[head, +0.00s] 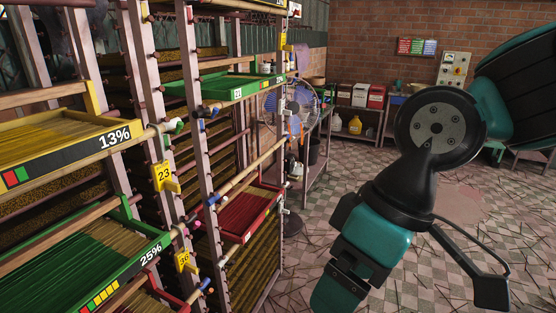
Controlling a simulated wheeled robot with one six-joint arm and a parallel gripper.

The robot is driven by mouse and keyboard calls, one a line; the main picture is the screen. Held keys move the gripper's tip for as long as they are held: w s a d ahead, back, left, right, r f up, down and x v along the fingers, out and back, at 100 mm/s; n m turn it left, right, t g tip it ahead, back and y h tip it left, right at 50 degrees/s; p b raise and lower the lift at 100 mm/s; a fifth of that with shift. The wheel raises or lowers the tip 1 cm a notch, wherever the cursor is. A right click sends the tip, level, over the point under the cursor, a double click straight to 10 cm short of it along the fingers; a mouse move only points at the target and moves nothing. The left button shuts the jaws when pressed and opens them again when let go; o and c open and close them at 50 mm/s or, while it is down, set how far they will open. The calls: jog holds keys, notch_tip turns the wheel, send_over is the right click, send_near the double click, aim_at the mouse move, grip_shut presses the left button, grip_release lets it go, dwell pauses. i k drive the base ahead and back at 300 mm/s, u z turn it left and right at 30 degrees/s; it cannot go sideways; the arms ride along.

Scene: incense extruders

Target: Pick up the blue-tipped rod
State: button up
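Several wooden rods with coloured ends stick out from the drying rack on the left. A blue-tipped rod (205,284) shows low on the rack, by the red tray's front corner. Other blue-looking ends show higher up, at a rod (212,200) by the middle post and at one near the green tray, so I cannot tell which is meant. My gripper (342,288) hangs at the lower right, pointing down and left, well apart from the rods. Its fingertips are partly cut off by the bottom edge, so its opening is unclear. I see nothing held in it.
Yellow tray (70,142), green tray (95,265) and a red tray (248,212) jut from the rack. Yellow number tags hang on its posts. A fan (290,105) and a metal table stand behind. The checkered floor (330,195) between rack and arm is open, with thin sticks scattered right.

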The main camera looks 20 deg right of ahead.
aim_at(213, 199)
jog(key=z, duration=0.7)
jog(key=i, duration=1.3)
jog(key=u, duration=0.5)
jog(key=i, duration=0.55)
jog(key=u, duration=0.65)
